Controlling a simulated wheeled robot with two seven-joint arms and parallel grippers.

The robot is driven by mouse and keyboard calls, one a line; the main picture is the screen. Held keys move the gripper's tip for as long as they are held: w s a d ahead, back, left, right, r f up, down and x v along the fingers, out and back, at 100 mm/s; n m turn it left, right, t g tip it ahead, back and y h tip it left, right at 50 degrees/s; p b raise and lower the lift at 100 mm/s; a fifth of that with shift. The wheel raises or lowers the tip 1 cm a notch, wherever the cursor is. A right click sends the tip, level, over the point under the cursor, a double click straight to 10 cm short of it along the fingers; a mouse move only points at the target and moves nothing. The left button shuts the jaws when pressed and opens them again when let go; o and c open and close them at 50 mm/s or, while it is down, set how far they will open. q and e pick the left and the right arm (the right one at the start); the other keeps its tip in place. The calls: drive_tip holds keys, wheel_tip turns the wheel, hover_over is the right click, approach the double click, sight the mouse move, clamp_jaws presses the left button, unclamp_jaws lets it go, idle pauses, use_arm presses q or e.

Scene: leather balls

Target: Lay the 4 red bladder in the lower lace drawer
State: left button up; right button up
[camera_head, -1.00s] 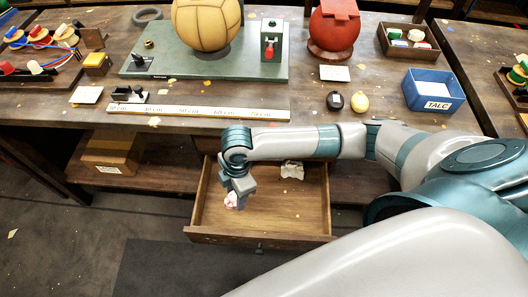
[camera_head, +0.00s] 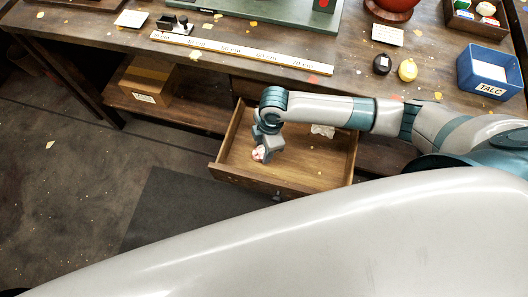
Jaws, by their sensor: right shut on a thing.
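The lower lace drawer (camera_head: 330,180) stands pulled open below the bench, its wooden floor mostly bare. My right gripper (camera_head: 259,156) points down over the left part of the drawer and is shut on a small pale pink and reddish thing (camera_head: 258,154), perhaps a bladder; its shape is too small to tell. Whether it touches the drawer floor I cannot tell. A crumpled whitish thing (camera_head: 322,131) lies at the drawer's back, partly behind my right arm. My left gripper is not in view.
On the bench are a long ruler (camera_head: 240,52), a blue TALC box (camera_head: 488,72), a black ball (camera_head: 382,64) and a yellow ball (camera_head: 407,70). A cardboard box (camera_head: 146,82) sits on the lower shelf. A dark mat (camera_head: 180,210) lies on the floor.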

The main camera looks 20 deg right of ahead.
drive_tip(key=shift+f, duration=0.1)
drive_tip(key=shift+f, duration=1.95)
drive_tip(key=shift+f, duration=0.2)
drive_tip(key=o, duration=1.1)
drive_tip(key=shift+r, duration=0.1)
